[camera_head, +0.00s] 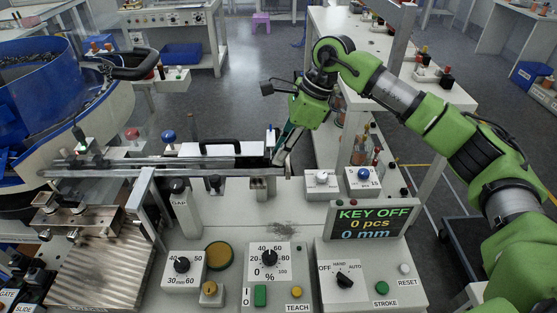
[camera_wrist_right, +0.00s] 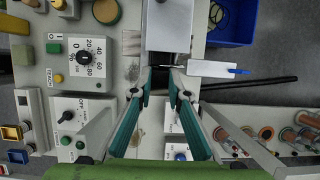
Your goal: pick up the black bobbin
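My right gripper (camera_head: 284,147) hangs over the rail of the white machine, with its teal fingers pointing down. In the right wrist view the two fingers (camera_wrist_right: 162,76) are apart with nothing between them, above the rail end. Several spool-like pieces with copper-coloured tops (camera_wrist_right: 267,133) stand to the right in that view, away from the fingers. Some also show behind the machine in the head view (camera_head: 376,155). I cannot tell for certain which piece is the black bobbin. My left gripper is not in view.
The control panel has a "KEY OFF" display (camera_head: 367,219), knobs and buttons. A blue bowl feeder (camera_head: 40,95) stands at the left. A blue bin (camera_wrist_right: 230,22) lies beyond the machine. A white bench (camera_head: 350,30) with small parts runs behind my right arm.

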